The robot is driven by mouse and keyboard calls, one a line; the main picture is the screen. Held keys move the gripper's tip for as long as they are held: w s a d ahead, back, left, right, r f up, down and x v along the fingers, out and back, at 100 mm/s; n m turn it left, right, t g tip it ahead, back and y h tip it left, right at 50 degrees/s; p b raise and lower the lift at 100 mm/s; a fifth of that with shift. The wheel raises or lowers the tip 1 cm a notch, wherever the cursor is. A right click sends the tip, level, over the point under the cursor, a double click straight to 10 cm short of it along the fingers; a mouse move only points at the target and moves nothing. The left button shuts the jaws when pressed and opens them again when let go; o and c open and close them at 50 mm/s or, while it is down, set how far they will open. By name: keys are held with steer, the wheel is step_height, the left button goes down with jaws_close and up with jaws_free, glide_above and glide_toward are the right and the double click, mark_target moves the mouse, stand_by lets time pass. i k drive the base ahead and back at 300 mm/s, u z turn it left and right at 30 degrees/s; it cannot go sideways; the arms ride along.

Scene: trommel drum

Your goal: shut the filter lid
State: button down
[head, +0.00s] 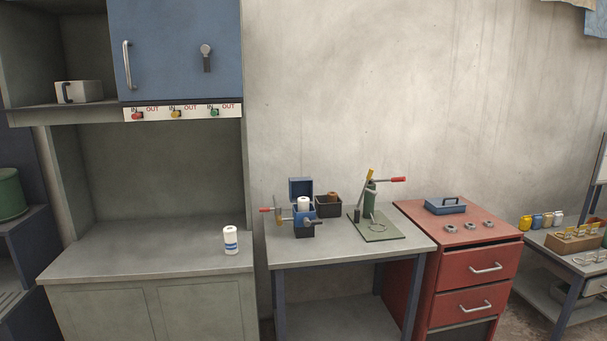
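A small blue box-like filter housing (304,226) stands on the grey table left of centre. Its blue lid (300,187) stands up open at the back. A white cylindrical filter (303,204) shows upright in the opening, its lower part hidden by the housing. A lever with a red end (266,210) sticks out to the left of the housing, and a dark handle or valve (312,222) shows on its front. My gripper is not in the head view.
A dark open box (328,206) sits close right of the housing. A green hand press (371,200) stands further right. The table's front strip (350,253) is clear.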

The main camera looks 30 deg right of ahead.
mark_target(302, 186)
steer(key=z, duration=0.05)
steer(key=i, duration=1)
steer(key=u, duration=0.05)
